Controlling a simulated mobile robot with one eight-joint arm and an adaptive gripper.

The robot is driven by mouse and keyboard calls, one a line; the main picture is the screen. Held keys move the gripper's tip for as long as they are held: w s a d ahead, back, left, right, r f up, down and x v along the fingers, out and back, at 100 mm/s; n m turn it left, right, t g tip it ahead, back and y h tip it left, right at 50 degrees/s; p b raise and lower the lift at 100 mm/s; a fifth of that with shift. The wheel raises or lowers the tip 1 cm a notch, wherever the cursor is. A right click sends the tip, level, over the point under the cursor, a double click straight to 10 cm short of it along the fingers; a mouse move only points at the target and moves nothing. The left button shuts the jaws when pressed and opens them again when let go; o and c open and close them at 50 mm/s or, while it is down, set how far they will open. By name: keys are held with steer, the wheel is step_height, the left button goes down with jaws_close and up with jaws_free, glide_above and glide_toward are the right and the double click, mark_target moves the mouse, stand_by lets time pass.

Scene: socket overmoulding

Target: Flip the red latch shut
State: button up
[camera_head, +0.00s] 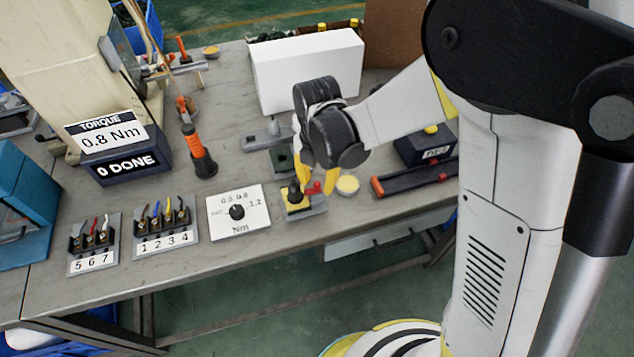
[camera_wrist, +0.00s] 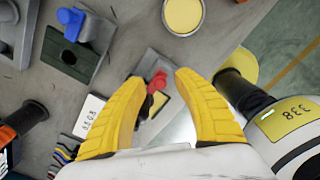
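The red latch (camera_head: 313,188) sits at the right side of a small grey fixture (camera_head: 309,211) near the table's front edge. The fixture holds a yellow block and a black part. In the wrist view the red latch (camera_wrist: 157,82) shows between my fingertips, beside the black part. My gripper (camera_head: 315,182) points down over the fixture with its yellow fingers on either side of the latch. My gripper (camera_wrist: 160,80) is open, its fingers apart with nothing clamped. Whether a finger touches the latch, I cannot tell. The fingers partly hide the fixture.
A dial card (camera_head: 237,212) lies left of the fixture and a round yellow dish (camera_head: 347,184) right of it. A second fixture with a blue latch (camera_wrist: 72,20) is close by. An orange-and-black driver (camera_head: 199,155) stands further left. A white box (camera_head: 307,72) is behind.

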mark_target(313, 190)
jaws_close()
steer(key=shift+s+a, duration=0.15)
steer(key=shift+a, duration=0.35)
jaws_free()
steer(key=shift+a, duration=0.1)
steer(key=shift+r, duration=0.1)
step_height(313, 190, up, 12)
